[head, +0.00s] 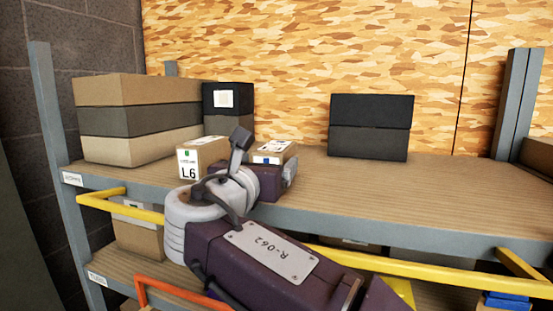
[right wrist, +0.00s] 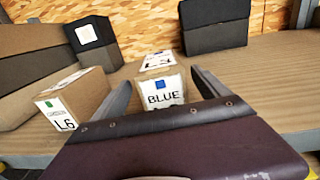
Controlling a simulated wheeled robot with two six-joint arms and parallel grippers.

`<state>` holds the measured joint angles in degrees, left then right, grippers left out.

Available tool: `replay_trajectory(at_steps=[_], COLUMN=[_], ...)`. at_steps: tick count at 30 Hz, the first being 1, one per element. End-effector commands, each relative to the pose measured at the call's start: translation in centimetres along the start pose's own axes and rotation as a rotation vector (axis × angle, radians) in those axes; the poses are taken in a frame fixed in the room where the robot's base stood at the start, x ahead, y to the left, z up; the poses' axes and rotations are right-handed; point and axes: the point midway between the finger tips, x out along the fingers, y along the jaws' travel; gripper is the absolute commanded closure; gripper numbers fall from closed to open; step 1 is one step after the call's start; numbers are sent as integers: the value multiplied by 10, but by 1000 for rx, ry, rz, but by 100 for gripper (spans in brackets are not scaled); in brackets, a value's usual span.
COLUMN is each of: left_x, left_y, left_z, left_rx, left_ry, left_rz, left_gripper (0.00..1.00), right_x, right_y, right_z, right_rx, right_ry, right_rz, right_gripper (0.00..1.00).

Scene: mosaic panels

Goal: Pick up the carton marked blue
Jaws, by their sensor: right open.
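The carton marked BLUE (right wrist: 163,92) is a small tan box with a white label and a blue square on its front. It stands on the upper shelf; in the head view the carton (head: 275,148) is partly hidden behind my right gripper (head: 266,155). In the right wrist view my right gripper (right wrist: 160,84) is open, with one finger to the left and one to the right of the carton. I cannot tell whether either finger touches it. My left gripper is not in view.
A carton marked L6 (head: 200,157) stands close on the left; it also shows in the right wrist view (right wrist: 75,98). Stacked long boxes (head: 135,120) and dark boxes (head: 371,125) stand farther off. The upper shelf (head: 440,190) is clear on the right. A yellow rail (head: 420,270) runs below.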

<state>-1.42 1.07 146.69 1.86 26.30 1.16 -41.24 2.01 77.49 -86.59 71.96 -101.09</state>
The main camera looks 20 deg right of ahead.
Motion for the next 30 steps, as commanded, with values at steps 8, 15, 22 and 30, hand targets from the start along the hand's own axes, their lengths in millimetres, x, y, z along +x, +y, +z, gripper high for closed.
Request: replay_trajectory(at_steps=[8, 15, 22, 30], left_x=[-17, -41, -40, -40], left_y=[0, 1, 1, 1], left_z=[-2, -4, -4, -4], left_rx=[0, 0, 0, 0], left_ry=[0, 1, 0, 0], left_rz=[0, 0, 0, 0], left_gripper=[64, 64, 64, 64], right_x=[20, 59, 63, 62], right_y=[-2, -2, -2, -2], right_z=[5, 4, 0, 1], right_rx=[-1, 0, 1, 1], right_ry=[1, 1, 1, 1], right_rz=[-3, -2, 1, 1], right_gripper=[15, 15, 15, 84])
